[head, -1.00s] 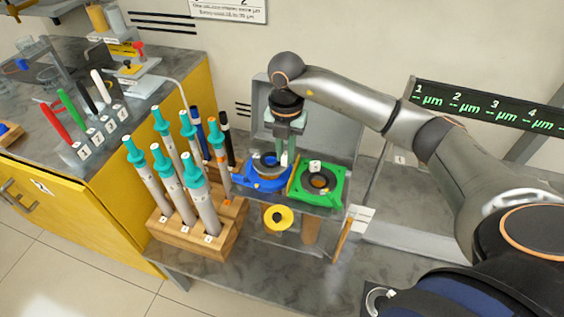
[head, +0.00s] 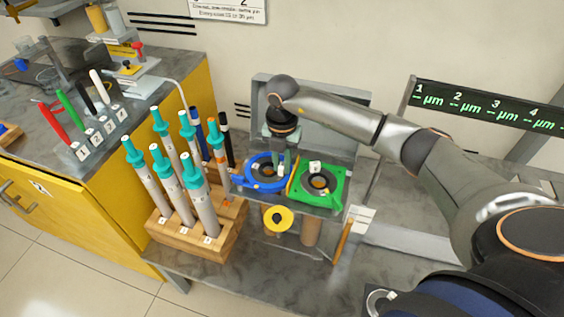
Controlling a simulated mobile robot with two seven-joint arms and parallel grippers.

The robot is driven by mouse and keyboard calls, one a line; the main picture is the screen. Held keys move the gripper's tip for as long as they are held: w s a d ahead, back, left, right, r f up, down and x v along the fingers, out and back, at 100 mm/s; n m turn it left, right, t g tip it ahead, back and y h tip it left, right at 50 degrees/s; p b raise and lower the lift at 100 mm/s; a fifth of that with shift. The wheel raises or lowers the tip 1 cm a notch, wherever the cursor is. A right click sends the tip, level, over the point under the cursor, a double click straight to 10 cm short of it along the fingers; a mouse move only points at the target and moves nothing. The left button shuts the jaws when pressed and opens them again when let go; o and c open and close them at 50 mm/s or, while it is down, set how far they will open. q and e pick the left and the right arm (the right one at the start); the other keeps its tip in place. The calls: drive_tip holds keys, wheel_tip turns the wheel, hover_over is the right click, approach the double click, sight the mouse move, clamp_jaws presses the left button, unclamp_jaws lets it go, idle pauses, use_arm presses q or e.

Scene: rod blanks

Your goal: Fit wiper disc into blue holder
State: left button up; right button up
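The blue holder (head: 254,186) sits on the grey stand, left of the green holder (head: 332,194). A dark round shape (head: 261,171) shows inside its blue ring; I cannot tell whether this is the wiper disc seated there or the holder's own inside. My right gripper (head: 279,164) points down over the right back part of the blue holder, its fingertips close to or at the ring. Its fingers look close together, but whether they are shut or hold a disc is too small to tell. My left gripper is not in view.
A wooden block (head: 200,243) with several teal-capped rods stands at left, close to the holders. A yellow ring (head: 278,220) is below the blue holder. A wooden stick (head: 343,240) leans at the stand's right. The front bench top is clear.

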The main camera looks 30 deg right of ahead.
drive_tip(key=shift+o, duration=0.5)
drive_tip(key=shift+r, duration=0.15)
